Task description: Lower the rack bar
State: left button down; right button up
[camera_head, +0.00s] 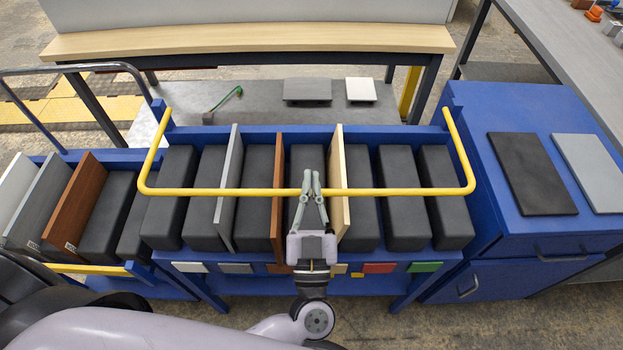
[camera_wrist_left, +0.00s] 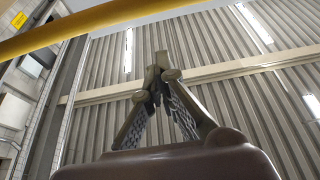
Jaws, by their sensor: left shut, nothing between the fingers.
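The yellow rack bar (camera_head: 400,191) is a U-shaped rail in the head view. Its long front run crosses above the dark blocks of the blue rack, and its two side arms run back to the rack's rear corners. My left gripper (camera_head: 311,176) is shut and empty, with its fingertips at the middle of the bar's front run. In the left wrist view the bar (camera_wrist_left: 95,27) crosses the upper left, and the closed fingertips (camera_wrist_left: 161,62) point up, below and right of it. Whether they touch the bar I cannot tell. My right gripper is not in view.
The blue rack (camera_head: 185,132) holds dark blocks with grey, brown and cream boards (camera_head: 339,185) between them. A second rack with boards (camera_head: 75,200) stands at left, its yellow bar (camera_head: 90,269) low in front. A blue cabinet (camera_head: 555,232) stands at right, carrying two flat panels.

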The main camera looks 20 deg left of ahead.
pick_arm(q)
jog(key=shift+t+y, duration=0.3)
jog(key=shift+t, duration=0.6)
jog(key=f+b, duration=0.4)
jog(key=f, duration=0.1)
jog(key=shift+s+d+b, duration=0.15)
jog(key=shift+s+b, duration=0.2)
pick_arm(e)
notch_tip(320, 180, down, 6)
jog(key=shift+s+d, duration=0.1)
